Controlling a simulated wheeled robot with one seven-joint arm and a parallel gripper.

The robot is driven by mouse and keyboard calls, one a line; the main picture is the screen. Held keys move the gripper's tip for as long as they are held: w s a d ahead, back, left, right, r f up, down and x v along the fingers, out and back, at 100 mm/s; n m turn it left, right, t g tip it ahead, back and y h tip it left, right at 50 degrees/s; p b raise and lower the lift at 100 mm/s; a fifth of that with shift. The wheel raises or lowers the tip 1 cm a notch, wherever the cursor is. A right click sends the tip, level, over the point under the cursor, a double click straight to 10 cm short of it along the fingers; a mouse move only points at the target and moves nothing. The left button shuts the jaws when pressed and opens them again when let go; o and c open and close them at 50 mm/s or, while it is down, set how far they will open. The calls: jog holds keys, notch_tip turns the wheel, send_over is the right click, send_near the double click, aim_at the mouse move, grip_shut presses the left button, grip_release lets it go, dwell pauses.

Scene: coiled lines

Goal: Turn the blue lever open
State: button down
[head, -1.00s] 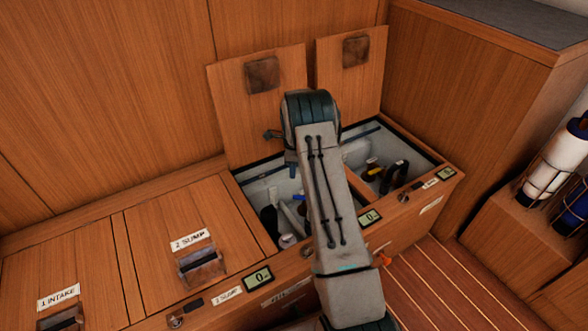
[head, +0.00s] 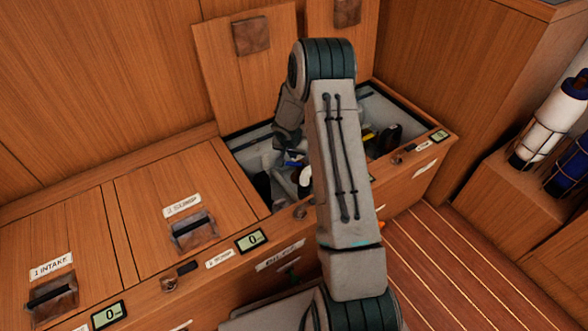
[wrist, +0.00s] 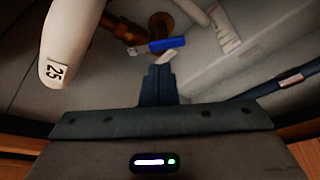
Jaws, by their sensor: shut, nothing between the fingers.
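The blue lever (wrist: 167,44) shows in the wrist view, lying roughly level beside a brass fitting (wrist: 160,24) inside an open locker compartment. In the head view a small blue patch (head: 294,157) shows in the left open compartment, partly hidden by my arm. My gripper (wrist: 158,74) is shut and empty, its fingertips just short of the lever in the wrist view. I cannot tell whether they touch it. In the head view my gripper is mostly hidden behind my arm, down in the compartment.
A white rounded piece labelled 25 (wrist: 66,45) is close by at upper left in the wrist view. A pale pipe (wrist: 222,28) lies at upper right. The raised lid (head: 245,75) stands behind the opening. Shut lids (head: 165,210) lie to the left.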

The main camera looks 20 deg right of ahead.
aim_at(292, 165)
jog(key=shift+n+t, duration=0.3)
jog(key=shift+n, duration=0.6)
jog(key=b+x, duration=0.1)
jog(key=x, duration=0.2)
jog(key=a+b+x, duration=0.1)
jog(key=x, duration=0.2)
jog(key=b+x, duration=0.1)
jog(key=x, duration=0.2)
jog(key=shift+s+a+f+b, duration=0.1)
jog(key=shift+s+f+b, duration=0.2)
jog(key=shift+f, duration=0.35)
